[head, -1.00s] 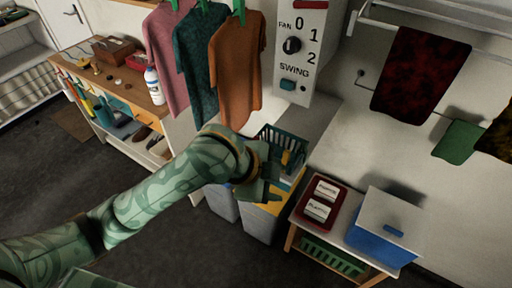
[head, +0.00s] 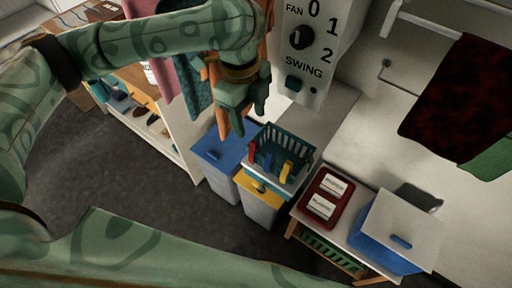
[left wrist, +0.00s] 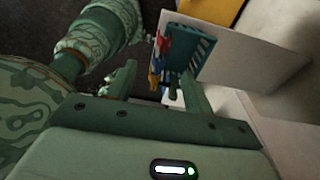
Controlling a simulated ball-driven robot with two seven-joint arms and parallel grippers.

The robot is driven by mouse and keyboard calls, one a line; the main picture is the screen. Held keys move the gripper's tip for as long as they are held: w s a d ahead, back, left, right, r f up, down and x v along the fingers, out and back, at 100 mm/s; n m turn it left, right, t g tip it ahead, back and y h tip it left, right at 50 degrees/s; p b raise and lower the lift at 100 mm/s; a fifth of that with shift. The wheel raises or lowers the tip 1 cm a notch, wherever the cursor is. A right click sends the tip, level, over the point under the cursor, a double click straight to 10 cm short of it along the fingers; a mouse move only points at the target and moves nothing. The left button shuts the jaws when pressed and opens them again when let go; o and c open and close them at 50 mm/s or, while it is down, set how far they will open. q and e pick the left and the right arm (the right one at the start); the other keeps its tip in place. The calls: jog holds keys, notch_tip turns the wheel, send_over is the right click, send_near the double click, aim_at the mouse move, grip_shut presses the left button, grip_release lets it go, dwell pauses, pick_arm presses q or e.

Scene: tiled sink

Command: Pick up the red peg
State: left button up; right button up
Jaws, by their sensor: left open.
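The red peg (head: 252,151) stands small at the left end of a dark green basket (head: 288,143), beside a blue peg and a yellow peg (head: 287,170). In the left wrist view the red peg (left wrist: 162,43) shows by the basket's slatted wall (left wrist: 197,48). My left gripper (head: 249,122) is open and empty, pointing down. In the head view it appears just above and left of the basket, apart from the red peg. The lower parts of the pegs are hard to make out. My right gripper is not in view.
A red tray (head: 325,190) with white blocks and a blue box (head: 383,240) stand to the right. Hanging clothes and a fan switch box (head: 305,45) are close to my left arm.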

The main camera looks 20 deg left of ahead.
pick_arm(q)
send_over(253, 142)
jog(key=s, duration=0.1)
notch_tip(253, 142, down, 4)
jog(key=shift+s+f+b, duration=0.15)
jog(key=shift+f+b, duration=0.1)
jog(key=shift+b, duration=0.2)
jog(key=w+f, duration=0.1)
jog(key=f, duration=0.1)
jog(key=shift+w+d+f, duration=0.15)
jog(key=shift+w+f, duration=0.2)
jog(key=shift+s+f+b, duration=0.2)
jog(key=shift+f+b, duration=0.3)
jog(key=shift+f, duration=0.2)
notch_tip(253, 142, down, 4)
jog(key=shift+r+b, duration=0.15)
jog(key=shift+b, duration=0.5)
jog(key=shift+w, duration=0.1)
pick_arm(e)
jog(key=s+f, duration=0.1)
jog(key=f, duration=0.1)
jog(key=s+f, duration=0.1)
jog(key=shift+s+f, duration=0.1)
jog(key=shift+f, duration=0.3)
pick_arm(q)
jog(key=c, duration=0.9)
jog(key=shift+c, duration=0.8)
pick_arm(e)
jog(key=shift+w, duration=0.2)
